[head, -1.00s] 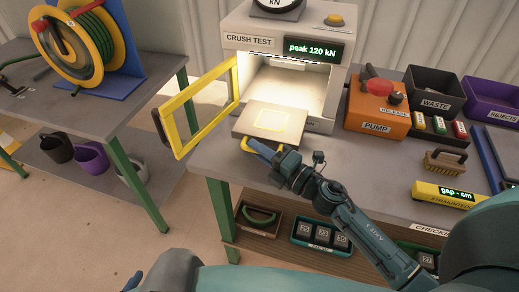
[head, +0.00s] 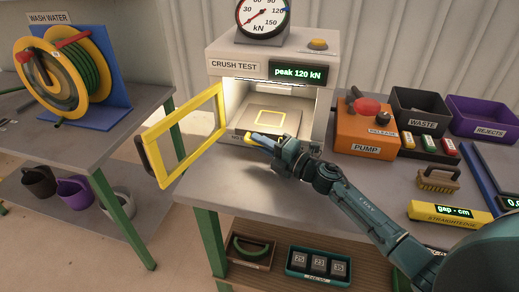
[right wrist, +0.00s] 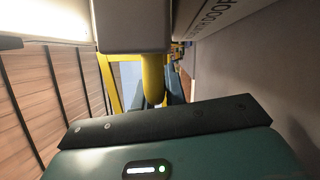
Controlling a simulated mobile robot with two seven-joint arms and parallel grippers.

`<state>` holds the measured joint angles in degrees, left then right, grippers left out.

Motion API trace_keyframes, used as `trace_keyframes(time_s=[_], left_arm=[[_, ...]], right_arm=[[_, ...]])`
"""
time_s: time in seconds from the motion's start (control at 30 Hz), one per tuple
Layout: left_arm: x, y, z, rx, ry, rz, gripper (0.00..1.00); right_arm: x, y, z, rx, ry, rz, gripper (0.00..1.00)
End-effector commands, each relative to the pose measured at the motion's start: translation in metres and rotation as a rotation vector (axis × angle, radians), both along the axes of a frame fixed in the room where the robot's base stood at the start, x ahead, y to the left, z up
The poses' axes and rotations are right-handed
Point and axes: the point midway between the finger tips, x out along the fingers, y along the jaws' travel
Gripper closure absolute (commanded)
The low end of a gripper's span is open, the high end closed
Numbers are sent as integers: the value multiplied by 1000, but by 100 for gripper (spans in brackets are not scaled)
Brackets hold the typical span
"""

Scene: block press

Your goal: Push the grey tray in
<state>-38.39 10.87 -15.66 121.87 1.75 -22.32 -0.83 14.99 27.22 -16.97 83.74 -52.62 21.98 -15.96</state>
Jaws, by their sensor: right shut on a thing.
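The grey tray (head: 261,129), marked with a yellow square, lies mostly inside the lit chamber of the crush test press (head: 236,84). Its front edge is near the chamber mouth, partly hidden by my right gripper. My right gripper (head: 262,141) is at the tray's front, shut on its yellow handle. The yellow handle (right wrist: 153,80) shows upright in the right wrist view, below the tray's grey front (right wrist: 130,25). My left gripper is not in view.
The yellow-framed press door (head: 186,135) stands open to the left of the chamber. The orange pump (head: 366,135) stands right of the press, with the waste bin (head: 420,112) beyond. The bench top in front of the press is clear.

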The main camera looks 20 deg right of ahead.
Motion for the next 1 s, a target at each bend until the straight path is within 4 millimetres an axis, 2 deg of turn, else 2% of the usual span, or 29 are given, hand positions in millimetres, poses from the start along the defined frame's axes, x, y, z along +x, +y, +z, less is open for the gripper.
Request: trace_keyframes(time_s=[0.1, 0.13, 0.37, 0.67, 1.0], left_arm=[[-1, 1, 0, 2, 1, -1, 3], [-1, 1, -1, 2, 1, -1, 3], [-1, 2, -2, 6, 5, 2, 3], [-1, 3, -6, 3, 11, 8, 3], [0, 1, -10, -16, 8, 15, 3]], right_arm=[[0, 0, 0, 1, 1, -3, 100], [0, 0, 0, 1, 1, -3, 85], [0, 0, 0, 1, 0, -2, 66], [-3, -2, -1, 0, 1, -2, 66], [-47, -31, -7, -2, 2, -2, 66]])
